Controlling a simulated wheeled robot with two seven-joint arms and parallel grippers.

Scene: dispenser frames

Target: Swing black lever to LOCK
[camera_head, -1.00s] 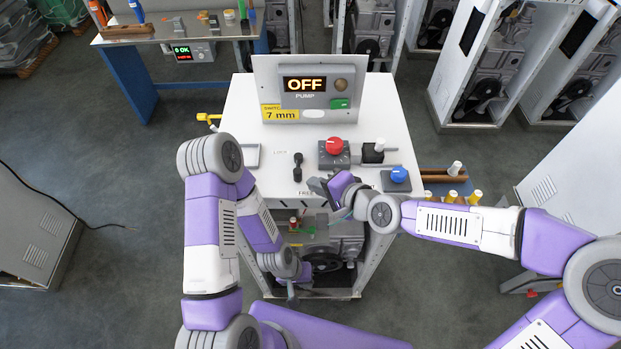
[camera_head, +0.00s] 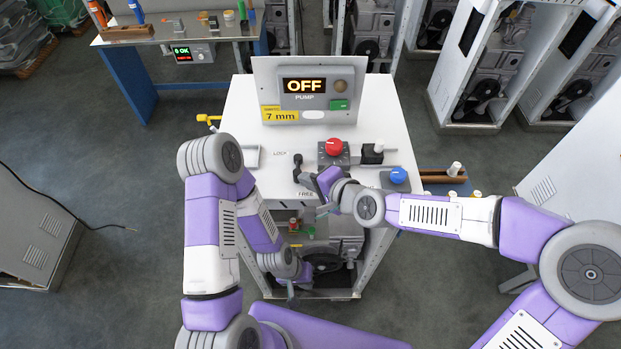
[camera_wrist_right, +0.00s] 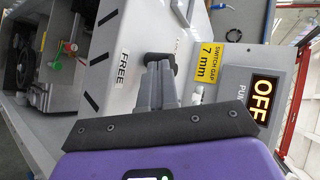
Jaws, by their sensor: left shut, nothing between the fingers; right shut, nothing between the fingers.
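The black lever (camera_head: 297,160) stands on the white cabinet top, between the LOCK label (camera_head: 281,153) and the FREE label (camera_head: 306,194). My right gripper (camera_head: 304,179) is shut and empty, right at the lever's near end. In the right wrist view the black lever (camera_wrist_right: 158,58) shows just beyond the shut fingertips (camera_wrist_right: 158,72), which partly cover it. I cannot tell whether they touch. The FREE label (camera_wrist_right: 124,68) is to the left there. My left gripper (camera_head: 290,290) is shut and empty, low in front of the cabinet.
A red knob (camera_head: 334,147), a black block with a white-topped handle (camera_head: 373,152) and a blue knob (camera_head: 398,176) sit to the lever's right. A panel (camera_head: 306,86) reading OFF stands at the back.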

